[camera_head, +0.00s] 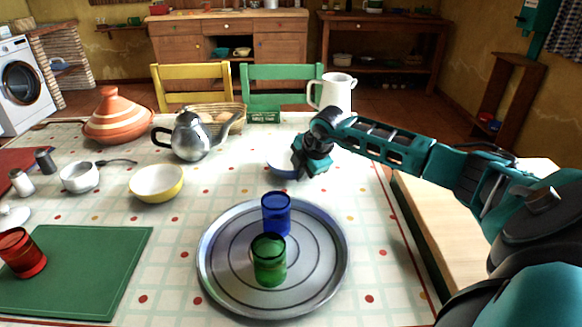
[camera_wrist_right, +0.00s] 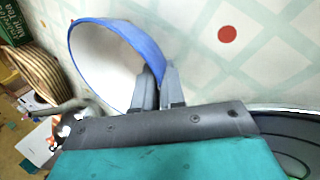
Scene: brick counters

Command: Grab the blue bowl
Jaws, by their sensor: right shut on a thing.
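The blue bowl (camera_wrist_right: 98,62) has a blue outside and a white inside. In the right wrist view it fills the upper left, and my right gripper (camera_wrist_right: 158,88) is shut on its rim. In the head view the bowl (camera_head: 283,171) is mostly hidden behind my right gripper (camera_head: 305,168), with only part of its edge showing. It is over the tablecloth behind the round tray; I cannot tell whether it touches the cloth. My left gripper is not in view.
A metal tray (camera_head: 215,262) holds a blue glass (camera_head: 276,213) and a green glass (camera_head: 269,260). A teapot (camera_head: 192,138), a yellow bowl (camera_head: 157,183) and a white pitcher (camera_head: 334,92) stand nearby. Clear cloth lies right of the tray.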

